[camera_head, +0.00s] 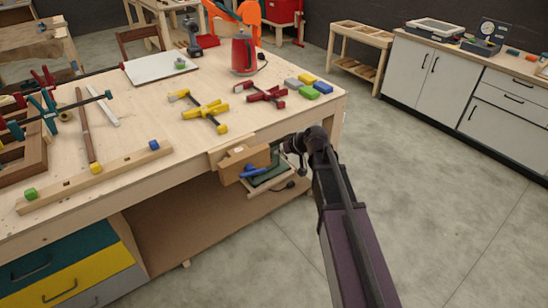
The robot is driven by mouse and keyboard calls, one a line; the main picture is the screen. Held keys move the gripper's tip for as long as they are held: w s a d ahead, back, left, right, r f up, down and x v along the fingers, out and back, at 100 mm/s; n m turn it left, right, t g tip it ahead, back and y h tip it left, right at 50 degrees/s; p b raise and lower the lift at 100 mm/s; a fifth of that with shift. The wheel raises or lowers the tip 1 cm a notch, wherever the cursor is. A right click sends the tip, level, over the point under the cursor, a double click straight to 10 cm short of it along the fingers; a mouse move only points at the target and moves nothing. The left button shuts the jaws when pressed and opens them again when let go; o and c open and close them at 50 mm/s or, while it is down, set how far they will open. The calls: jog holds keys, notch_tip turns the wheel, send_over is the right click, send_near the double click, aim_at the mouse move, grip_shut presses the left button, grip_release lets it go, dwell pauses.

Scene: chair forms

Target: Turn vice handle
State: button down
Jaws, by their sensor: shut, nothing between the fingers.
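A wooden vice (236,163) is mounted on the front edge of the workbench, near its right corner. A small blue part (250,171) shows at its front face. A thin light bar (266,189) shows just below and right of it; I cannot tell for sure if this is the handle. My dark gripper (289,146) is right of the vice, near the bench edge, at the end of my arm. It looks small and partly hidden by its own wrist. It is shut and empty, with no clear contact with the vice.
The workbench (140,103) holds yellow clamps (205,111), red clamps (262,94), coloured blocks (308,85) and a red kettle-like can (243,54). Green and dark items sit under the bench edge beside the vice. The concrete floor (440,190) to the right is clear, up to white cabinets (440,75).

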jog(key=b, duration=0.6)
send_over(262, 170)
jog(key=d, duration=0.2)
notch_tip(262, 170, down, 7)
jog(key=shift+w+a+f+b, duration=0.1)
jog(key=shift+w+a+b, duration=0.2)
jog(key=shift+a+b, duration=0.15)
jog(key=shift+s+a+f+b, duration=0.15)
jog(key=shift+f+b, duration=0.65)
jog(key=shift+b, duration=0.05)
jog(key=shift+s+a+f+b, duration=0.1)
jog(key=shift+s+f+b, duration=0.05)
jog(key=shift+f+b, duration=0.65)
jog(key=shift+s+a, duration=0.1)
jog(key=shift+a, duration=0.2)
jog(key=shift+f, duration=0.1)
